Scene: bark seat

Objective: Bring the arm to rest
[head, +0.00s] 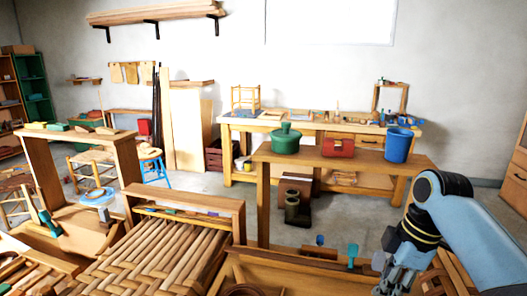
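My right arm comes in from the right side of the head view, blue-grey with a dark wrist that has yellow bands. My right gripper (393,279) hangs pointing down near the bottom edge, over or in front of the wooden bench at the lower right. Its fingertips run close to the frame's edge, and I cannot tell how far apart they are. I see nothing clearly held in it. My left gripper is not in view.
A wooden table (345,163) bears a green pot (286,140), a red box (338,148) and a blue bucket (398,145). A woven bark seat (155,257) fills the lower left. A low wooden bench (290,272) with tools stands beside my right gripper. Open floor shows behind.

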